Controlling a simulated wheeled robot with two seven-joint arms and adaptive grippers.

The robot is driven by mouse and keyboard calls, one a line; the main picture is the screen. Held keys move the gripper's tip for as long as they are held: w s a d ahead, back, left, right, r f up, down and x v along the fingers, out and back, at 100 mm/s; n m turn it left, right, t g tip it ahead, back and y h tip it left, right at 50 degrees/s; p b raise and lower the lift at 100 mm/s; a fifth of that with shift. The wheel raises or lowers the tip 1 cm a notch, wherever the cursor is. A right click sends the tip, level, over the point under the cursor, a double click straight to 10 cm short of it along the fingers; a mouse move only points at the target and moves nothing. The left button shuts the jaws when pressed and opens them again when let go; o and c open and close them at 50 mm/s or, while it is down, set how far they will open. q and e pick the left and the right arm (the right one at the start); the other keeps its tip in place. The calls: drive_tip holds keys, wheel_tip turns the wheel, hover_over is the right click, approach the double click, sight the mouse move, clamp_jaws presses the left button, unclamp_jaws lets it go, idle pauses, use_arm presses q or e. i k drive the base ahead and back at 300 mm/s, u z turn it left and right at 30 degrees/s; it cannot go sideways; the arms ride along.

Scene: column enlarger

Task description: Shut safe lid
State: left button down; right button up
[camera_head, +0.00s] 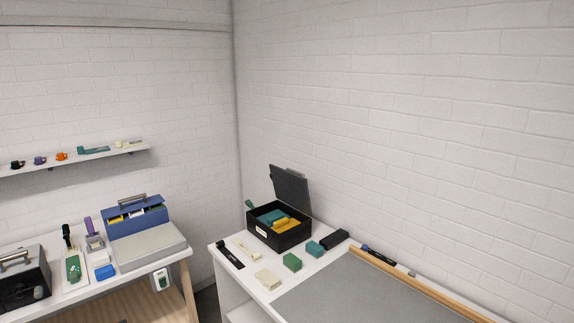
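A black box (266,235) with a small pale label on its front stands at the back of the white bench on the right, near the corner of the room. Its dark lid (291,190) is raised and leans back a little past upright. Teal and yellow items (281,222) show inside the box. A blue box (135,222) with its blue lid raised and a handle on top stands on the left bench. A dark grey case (24,278) with a handle sits at the left edge. Neither gripper is in view.
Green, teal and cream blocks (291,262) and a black tool (230,255) lie before the black box. A black block (334,240) sits to its right. A grey panel (340,298) with a wooden edge fills the right bench front. A gap separates the benches. A wall shelf (75,159) holds small items.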

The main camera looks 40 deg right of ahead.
sight(291, 185)
drive_tip(key=i, duration=1.55)
